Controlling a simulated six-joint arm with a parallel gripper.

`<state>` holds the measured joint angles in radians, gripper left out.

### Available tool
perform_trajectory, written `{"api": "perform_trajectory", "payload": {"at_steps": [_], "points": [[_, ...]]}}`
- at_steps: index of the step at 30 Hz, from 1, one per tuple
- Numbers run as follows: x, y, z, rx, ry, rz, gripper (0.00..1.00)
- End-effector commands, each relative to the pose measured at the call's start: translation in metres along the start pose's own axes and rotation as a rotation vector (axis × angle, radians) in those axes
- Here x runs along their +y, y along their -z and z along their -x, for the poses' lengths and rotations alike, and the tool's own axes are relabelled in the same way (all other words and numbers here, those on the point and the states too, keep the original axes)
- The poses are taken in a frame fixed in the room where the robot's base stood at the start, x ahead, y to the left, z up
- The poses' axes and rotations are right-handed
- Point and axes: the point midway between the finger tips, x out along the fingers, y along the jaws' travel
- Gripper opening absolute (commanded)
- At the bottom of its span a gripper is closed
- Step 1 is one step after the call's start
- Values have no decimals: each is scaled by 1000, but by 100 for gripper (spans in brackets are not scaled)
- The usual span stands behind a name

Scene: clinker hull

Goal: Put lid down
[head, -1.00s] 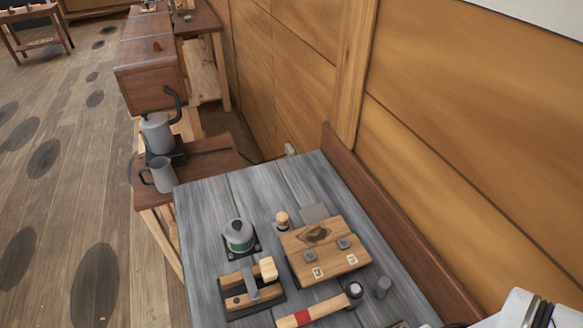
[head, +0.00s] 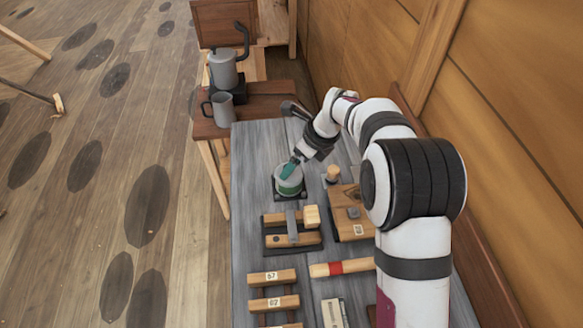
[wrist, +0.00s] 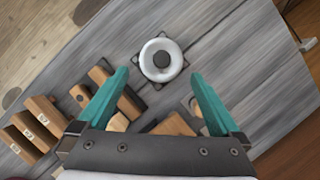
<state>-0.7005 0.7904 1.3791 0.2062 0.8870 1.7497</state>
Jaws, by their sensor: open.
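A round pot with a green band (head: 288,190) stands on a dark square base on the grey bench. A grey lid (head: 292,180) shows on top of it. In the wrist view the lid (wrist: 174,70) appears as a pale ring with a dark knob (wrist: 161,59) in the middle. My gripper (head: 289,168) has teal fingers and is over or just beside the pot in the head view, hiding part of the lid. In the wrist view the fingers are wide apart and empty, with the lid centred just beyond the tips. Contact cannot be seen.
A wooden block tool (head: 278,220) lies close in front of the pot. A wooden box (head: 345,232) and small wooden knob (head: 332,173) stand to its right. A kettle (head: 223,70) and grey jug (head: 222,108) stand on a side table. Bare bench lies left of the pot.

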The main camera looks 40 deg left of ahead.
Motion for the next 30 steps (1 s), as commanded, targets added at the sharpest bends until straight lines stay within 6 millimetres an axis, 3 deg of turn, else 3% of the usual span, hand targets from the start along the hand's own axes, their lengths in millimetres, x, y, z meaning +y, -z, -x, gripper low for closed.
{"api": "perform_trajectory", "payload": {"at_steps": [9,16,28,30], "points": [[-2,-3,-52,-1,0,1,100],[-2,-3,-55,-2,1,2,100],[-2,-3,-55,-2,1,1,30],[-2,-3,-55,-2,1,1,28]]}}
